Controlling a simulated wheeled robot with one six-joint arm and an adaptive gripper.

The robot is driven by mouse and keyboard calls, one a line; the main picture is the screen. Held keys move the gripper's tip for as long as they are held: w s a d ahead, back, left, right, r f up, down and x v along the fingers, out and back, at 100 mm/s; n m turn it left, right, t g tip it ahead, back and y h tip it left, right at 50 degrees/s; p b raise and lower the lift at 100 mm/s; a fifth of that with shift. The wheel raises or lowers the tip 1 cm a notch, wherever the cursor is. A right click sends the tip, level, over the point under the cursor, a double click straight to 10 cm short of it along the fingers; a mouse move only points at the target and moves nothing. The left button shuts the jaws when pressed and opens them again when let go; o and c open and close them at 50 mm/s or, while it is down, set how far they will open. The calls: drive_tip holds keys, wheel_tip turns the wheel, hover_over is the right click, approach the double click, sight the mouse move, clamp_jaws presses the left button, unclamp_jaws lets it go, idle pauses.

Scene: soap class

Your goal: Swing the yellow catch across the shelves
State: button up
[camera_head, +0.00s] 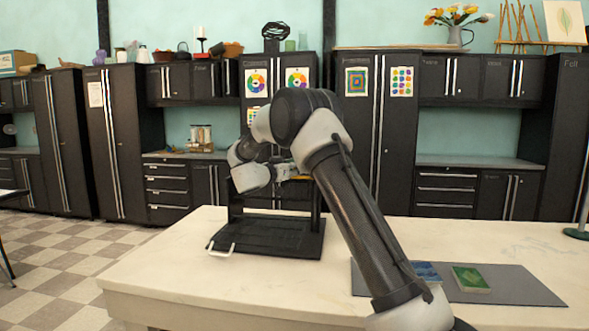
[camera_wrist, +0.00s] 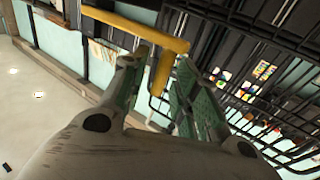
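The yellow catch (camera_wrist: 150,32) is an angled bar in the wrist view, with a long arm across the top and a short leg pointing down. The short leg is between the fingertips of my gripper (camera_wrist: 157,68). The fingers are apart, with a visible gap on the left of the leg; the right finger is closer to it. In the head view my gripper (camera_head: 286,172) is at the top of the black rack (camera_head: 268,236) on the table, where only a bit of yellow shows. Black wire shelves (camera_wrist: 285,95) show at the right of the wrist view. My arm hides part of the rack.
The pale table (camera_head: 170,275) has free room at the left and front. A grey mat (camera_head: 520,290) at the right bears a green slab (camera_head: 470,279) and a blue slab (camera_head: 427,272), partly behind my arm. Dark cabinets (camera_head: 455,190) line the back wall.

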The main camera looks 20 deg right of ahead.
drive_tip(key=v, duration=1.2)
idle(0.3)
